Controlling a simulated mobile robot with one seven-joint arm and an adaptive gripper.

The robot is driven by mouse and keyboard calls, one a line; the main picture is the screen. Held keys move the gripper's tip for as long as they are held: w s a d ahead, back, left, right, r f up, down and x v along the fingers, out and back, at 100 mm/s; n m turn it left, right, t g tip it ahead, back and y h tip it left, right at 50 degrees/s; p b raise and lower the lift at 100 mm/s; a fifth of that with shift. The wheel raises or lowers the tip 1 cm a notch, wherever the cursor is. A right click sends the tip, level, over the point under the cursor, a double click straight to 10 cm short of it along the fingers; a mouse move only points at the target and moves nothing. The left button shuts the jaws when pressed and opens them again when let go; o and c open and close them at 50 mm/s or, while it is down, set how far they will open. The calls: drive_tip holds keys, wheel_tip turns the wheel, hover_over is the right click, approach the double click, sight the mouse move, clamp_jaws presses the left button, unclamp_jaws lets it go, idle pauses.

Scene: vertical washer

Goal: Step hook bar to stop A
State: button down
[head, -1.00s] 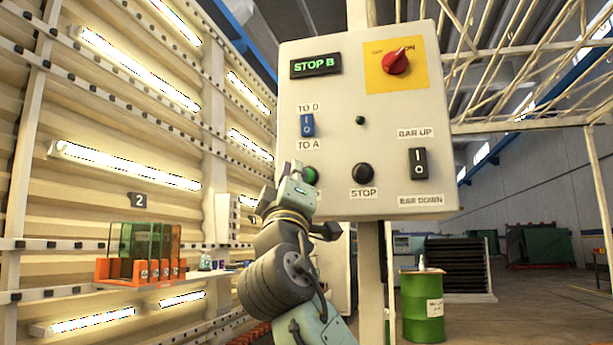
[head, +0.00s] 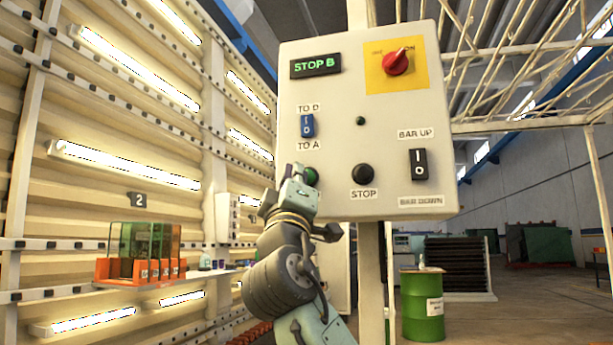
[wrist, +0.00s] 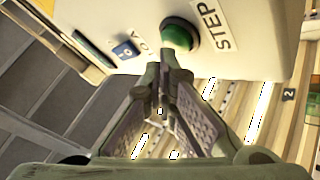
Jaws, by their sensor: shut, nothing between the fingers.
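The grey control panel (head: 385,120) fills the upper middle of the head view. Its display (head: 315,66) reads STOP B in green. The blue rocker switch (head: 307,125) sits between the labels TO D and TO A. Below it is the green button (head: 312,175), partly hidden by my gripper (head: 298,172). In the wrist view, the green button (wrist: 180,35) carries the label STEP, and the blue switch (wrist: 126,50) is to its left. My gripper (wrist: 164,62) is shut and empty, its tips just short of or at the button; I cannot tell whether they touch.
The panel also carries a black STOP button (head: 362,173), a black BAR UP/BAR DOWN rocker (head: 419,164) and a red knob (head: 396,62) on a yellow plate. A green drum (head: 422,305) stands on the floor at right. An orange rack (head: 140,268) is at left.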

drive_tip(key=shift+w+d, duration=0.2)
drive_tip(key=shift+w, duration=0.35)
idle(0.5)
idle(0.4)
drive_tip(key=shift+s+a, duration=0.25)
drive_tip(key=shift+s, duration=0.65)
